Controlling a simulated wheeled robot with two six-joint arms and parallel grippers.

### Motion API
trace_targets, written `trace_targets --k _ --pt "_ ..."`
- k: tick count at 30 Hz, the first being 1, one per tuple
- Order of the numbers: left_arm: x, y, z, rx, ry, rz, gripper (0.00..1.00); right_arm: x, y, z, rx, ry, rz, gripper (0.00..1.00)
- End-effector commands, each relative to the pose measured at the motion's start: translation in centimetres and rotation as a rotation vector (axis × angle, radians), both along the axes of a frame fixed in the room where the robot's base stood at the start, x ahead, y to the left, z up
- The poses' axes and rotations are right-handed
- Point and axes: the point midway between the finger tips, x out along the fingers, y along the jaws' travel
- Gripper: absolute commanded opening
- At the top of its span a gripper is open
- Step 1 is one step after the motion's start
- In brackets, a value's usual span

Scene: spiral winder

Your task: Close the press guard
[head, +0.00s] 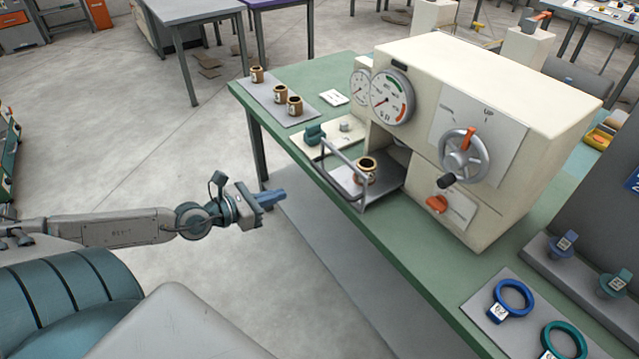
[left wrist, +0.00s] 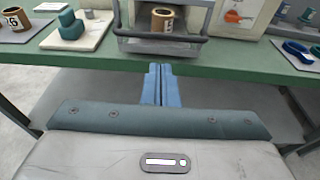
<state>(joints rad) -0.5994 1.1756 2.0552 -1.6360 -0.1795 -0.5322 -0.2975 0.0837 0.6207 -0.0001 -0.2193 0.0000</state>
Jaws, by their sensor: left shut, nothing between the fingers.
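The cream press (head: 480,110) stands on the green table with two dials, a handwheel (head: 466,152) and an orange knob. Its guard (head: 343,172) is a grey bar frame at the front of the press opening. In the left wrist view the guard (left wrist: 160,46) crosses in front of a brown ringed bushing (left wrist: 163,19). The bushing (head: 366,170) sits on the press plate inside. My left gripper (head: 272,198) is shut and empty, left of the table edge and apart from the guard. It also shows in the left wrist view (left wrist: 160,88). My right gripper is not in view.
A teal block (head: 315,134) on a pale plate stands left of the guard. Several brown bushings (head: 295,105) are on a grey mat at the back left. Blue and teal rings (head: 513,296) lie at the front right. The floor left of the table is clear.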

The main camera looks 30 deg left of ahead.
Motion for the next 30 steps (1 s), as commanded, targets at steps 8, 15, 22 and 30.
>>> trace_targets --k 8,15,22,30 --pt "2.0 -0.8 -0.2 -0.006 -0.005 0.001 0.00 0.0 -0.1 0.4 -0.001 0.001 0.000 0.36" --pt "4.0 -1.7 -0.7 -0.008 -0.004 0.000 0.00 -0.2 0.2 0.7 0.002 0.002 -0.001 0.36" --pt "6.6 -2.8 -1.3 -0.009 -0.004 -0.001 0.00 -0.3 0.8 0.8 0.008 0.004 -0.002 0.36" --pt "9.7 -4.1 -2.0 -0.009 -0.002 -0.003 0.00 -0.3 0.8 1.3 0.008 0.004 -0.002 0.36"
